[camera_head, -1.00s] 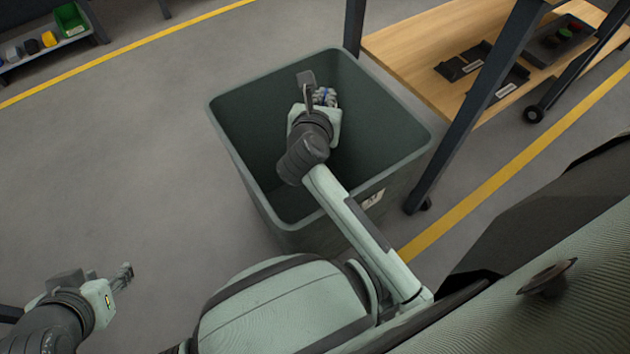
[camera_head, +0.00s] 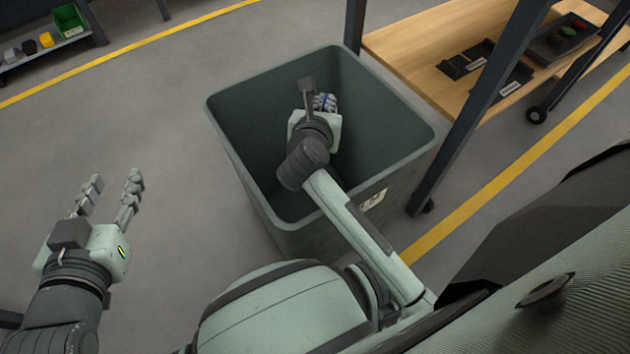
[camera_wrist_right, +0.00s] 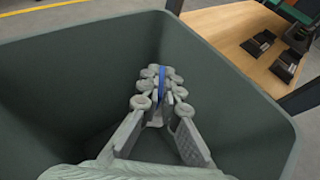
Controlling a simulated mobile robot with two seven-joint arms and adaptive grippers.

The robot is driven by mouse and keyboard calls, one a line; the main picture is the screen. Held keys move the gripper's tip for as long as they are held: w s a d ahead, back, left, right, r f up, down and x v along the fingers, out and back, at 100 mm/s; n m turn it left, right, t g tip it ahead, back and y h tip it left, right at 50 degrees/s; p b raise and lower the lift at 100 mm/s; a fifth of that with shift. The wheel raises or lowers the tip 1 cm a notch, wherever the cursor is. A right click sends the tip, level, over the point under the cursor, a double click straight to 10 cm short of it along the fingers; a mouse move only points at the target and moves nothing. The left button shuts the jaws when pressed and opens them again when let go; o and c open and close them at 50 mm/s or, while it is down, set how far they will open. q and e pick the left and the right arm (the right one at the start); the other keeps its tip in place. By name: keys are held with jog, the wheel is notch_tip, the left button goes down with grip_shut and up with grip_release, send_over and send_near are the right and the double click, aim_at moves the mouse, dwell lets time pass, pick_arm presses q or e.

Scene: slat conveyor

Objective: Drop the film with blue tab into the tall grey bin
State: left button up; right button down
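The tall grey bin (camera_head: 236,160) stands on the floor in the middle of the head view, open at the top. My right gripper (camera_head: 325,101) is inside the bin's mouth, pointing away from me. In the right wrist view, the fingers of this gripper (camera_wrist_right: 160,84) close together around a thin blue strip, the film's blue tab (camera_wrist_right: 161,78). The clear part of the film cannot be made out, and the fingers cover most of the tab. My left gripper (camera_head: 115,180) is at the left, outside the bin, with its fingers apart and nothing between them.
A wooden-topped cart (camera_head: 420,40) with dark legs stands close to the bin's right side, bearing black trays (camera_head: 465,60). A shelf with a green bin (camera_head: 68,20) is at the far upper left. The floor left of the bin is clear.

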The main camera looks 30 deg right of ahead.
jog(key=shift+f+b, duration=0.4)
jog(key=shift+f, duration=0.1)
pick_arm(q)
jog(key=d+r+t+h, duration=0.1)
jog(key=d+r+t, duration=0.1)
jog(key=r, duration=0.3)
jog(key=shift+w+d+r+t+h, duration=0.2)
jog(key=shift+w+d+t+h, duration=0.2)
jog(key=shift+d, duration=0.15)
pick_arm(e)
jog(key=shift+f, duration=0.1)
jog(key=c, duration=1.6)
grip_release()
jog(key=shift+c, duration=0.2)
